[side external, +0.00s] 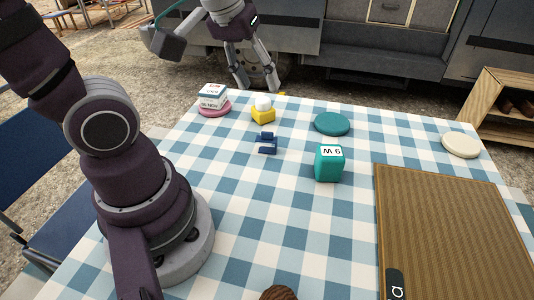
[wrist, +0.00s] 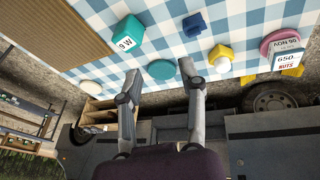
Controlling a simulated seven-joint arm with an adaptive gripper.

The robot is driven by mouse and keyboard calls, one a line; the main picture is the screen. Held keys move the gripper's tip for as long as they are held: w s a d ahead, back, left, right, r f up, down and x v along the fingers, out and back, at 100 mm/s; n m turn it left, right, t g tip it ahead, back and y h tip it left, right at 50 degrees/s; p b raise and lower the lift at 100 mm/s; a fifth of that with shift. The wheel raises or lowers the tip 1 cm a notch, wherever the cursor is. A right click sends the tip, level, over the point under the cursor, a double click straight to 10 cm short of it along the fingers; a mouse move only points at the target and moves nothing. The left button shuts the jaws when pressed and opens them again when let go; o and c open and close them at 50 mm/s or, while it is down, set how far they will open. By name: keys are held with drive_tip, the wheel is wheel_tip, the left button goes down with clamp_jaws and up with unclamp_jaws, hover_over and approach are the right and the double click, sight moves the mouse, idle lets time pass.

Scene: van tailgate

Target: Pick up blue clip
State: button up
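The blue clip (side external: 267,143) lies on the checked tablecloth left of the middle, nearer the camera than the yellow block. It also shows in the wrist view (wrist: 194,25) near the top, beyond my fingertips. My gripper (side external: 256,88) is open and empty, up in the air above the far edge of the table. In the wrist view my gripper (wrist: 158,88) has its two fingers spread well apart with nothing between them. The clip is apart from the gripper.
A yellow block with a white ball (side external: 263,110) stands close behind the clip. A labelled box on a pink disc (side external: 213,98), a teal disc (side external: 332,124), a teal block (side external: 329,163), a cream disc (side external: 462,145) and a brown ribbed board (side external: 455,235) share the table (side external: 250,230).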

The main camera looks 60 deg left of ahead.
drive_tip(key=w+a+f+n+g, duration=0.2)
drive_tip(key=w+a+f+n, duration=0.15)
drive_tip(key=n, duration=0.75)
drive_tip(key=n+g, duration=0.2)
drive_tip(key=n, duration=0.7)
hover_over(269, 135)
wheel_tip(269, 135, down, 4)
drive_tip(key=shift+n+h, duration=0.3)
drive_tip(key=shift+n, duration=0.2)
wheel_tip(269, 135, down, 11)
drive_tip(key=shift+w+a+f, duration=0.1)
drive_tip(key=shift+a, duration=0.05)
drive_tip(key=c, duration=0.6)
